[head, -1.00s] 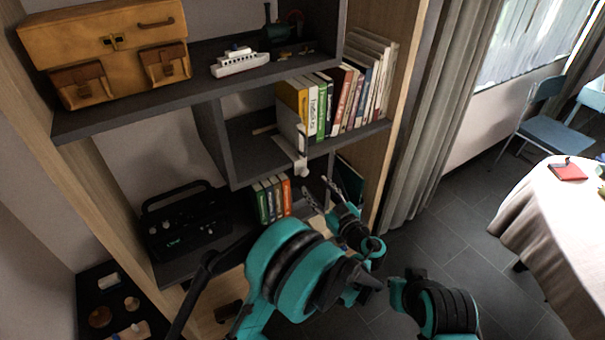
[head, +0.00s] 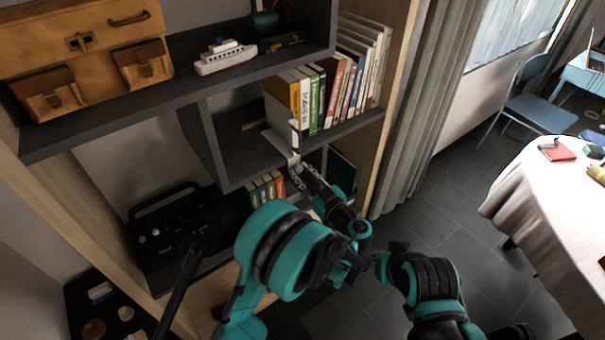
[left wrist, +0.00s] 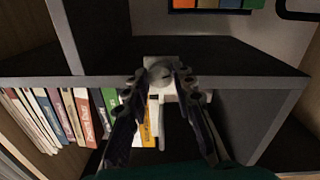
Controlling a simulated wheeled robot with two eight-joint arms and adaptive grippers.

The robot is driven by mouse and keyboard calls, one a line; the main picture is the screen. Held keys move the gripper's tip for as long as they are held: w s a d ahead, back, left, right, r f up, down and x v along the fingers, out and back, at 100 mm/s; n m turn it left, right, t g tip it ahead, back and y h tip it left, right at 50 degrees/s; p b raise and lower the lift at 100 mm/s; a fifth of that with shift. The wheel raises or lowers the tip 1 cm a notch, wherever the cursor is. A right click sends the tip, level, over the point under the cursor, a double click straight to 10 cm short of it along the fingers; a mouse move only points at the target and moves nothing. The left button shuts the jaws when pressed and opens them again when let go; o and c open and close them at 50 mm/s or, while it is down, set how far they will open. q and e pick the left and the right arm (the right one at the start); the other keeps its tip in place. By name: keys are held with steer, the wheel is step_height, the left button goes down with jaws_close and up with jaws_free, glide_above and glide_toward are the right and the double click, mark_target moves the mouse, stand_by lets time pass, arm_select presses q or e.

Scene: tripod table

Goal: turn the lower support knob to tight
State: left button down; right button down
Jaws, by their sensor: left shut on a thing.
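The lower support is a pale bracket (head: 279,141) at the front edge of the middle shelf, beside the row of books. Its knob shows in the left wrist view as a small, round, light grey knob (left wrist: 161,73) on a pale plate (left wrist: 150,60). My left gripper (head: 297,174) is at the knob, below the shelf edge in the head view. In the left wrist view its two fingertips (left wrist: 160,74) are on either side of the knob, shut on it. In the head view the fingers mostly hide the knob.
Books (head: 335,85) stand on the middle shelf (head: 235,150). A toy ship (head: 225,58) and brown bag (head: 85,50) sit above. A black radio (head: 175,235) and more books (head: 266,188) are below. A curtain (head: 425,110) hangs right; a table (head: 550,200) stands beyond open floor.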

arm_select(q)
steer(key=m+b, duration=0.1)
steer(key=m, duration=0.5)
steer(key=shift+a+b, duration=0.1)
steer(key=shift+b, duration=0.2)
steer(key=m, duration=0.4)
steer(key=shift+b, duration=0.3)
steer(key=m, duration=0.3)
steer(key=shift+r+g, duration=0.1)
steer(key=shift+g, duration=0.3)
steer(key=m+b, duration=0.1)
steer(key=m, duration=0.3)
steer(key=shift+m, duration=0.4)
steer(key=shift+m+y, duration=0.3)
steer(key=shift+m, duration=1.5)
